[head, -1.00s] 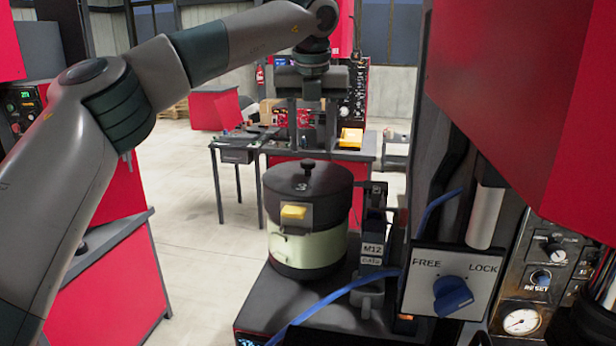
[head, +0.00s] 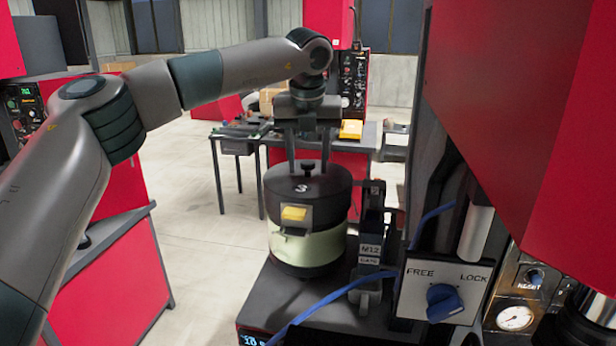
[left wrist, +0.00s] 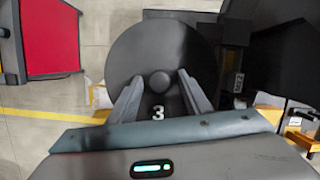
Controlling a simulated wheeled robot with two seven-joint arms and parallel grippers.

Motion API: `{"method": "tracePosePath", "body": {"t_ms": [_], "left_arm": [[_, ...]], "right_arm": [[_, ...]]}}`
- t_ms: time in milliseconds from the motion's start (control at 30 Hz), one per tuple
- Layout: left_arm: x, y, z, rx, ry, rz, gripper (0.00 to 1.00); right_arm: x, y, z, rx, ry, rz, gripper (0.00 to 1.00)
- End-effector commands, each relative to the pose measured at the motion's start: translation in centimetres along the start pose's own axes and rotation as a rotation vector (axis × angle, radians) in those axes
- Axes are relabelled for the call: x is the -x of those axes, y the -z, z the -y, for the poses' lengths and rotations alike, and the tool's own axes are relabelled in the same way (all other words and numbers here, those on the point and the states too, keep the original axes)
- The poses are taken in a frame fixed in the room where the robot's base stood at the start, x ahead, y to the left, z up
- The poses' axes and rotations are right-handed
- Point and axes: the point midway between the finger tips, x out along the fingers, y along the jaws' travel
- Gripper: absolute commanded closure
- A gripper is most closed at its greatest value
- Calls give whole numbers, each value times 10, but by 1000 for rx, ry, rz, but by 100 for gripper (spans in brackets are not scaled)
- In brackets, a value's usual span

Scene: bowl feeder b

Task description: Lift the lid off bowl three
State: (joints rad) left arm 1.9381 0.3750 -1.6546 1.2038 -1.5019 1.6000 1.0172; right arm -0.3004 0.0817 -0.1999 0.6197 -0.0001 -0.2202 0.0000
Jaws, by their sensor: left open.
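Bowl three (head: 308,248) is a pale green and dark round bowl on a dark feeder base. Its dark lid (head: 290,190), marked 3, sits on top with a small knob (head: 309,167) in the middle and a yellow latch tab (head: 294,213) on the front. My left gripper (head: 308,166) points down over the lid, its fingers open on either side of the knob. In the left wrist view, the knob (left wrist: 160,82) lies between and slightly beyond the two fingertips, over the round lid (left wrist: 145,50). I cannot tell whether the fingers touch the knob. My right gripper is not in view.
A panel marked FREE and LOCK with a blue knob (head: 444,300) stands right of the bowl. A grey block marked M12 (head: 370,250) is close beside the bowl. A blue cable (head: 320,303) crosses the front. A table with parts (head: 240,132) stands behind.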

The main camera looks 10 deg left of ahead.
Motion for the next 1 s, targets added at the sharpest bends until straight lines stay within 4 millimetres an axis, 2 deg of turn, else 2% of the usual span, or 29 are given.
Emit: {"method": "tracePosePath", "body": {"t_ms": [200, 400, 767, 1000], "left_arm": [[0, 0, 0, 0, 0, 0, 55], [1, 0, 0, 0, 0, 0, 100], [3, -1, 0, 0, 1, 2, 100], [20, -6, 1, 2, 2, 2, 100]], "right_arm": [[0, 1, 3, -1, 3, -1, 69], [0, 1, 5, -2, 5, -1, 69], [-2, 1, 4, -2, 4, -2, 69], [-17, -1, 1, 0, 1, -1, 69]]}}
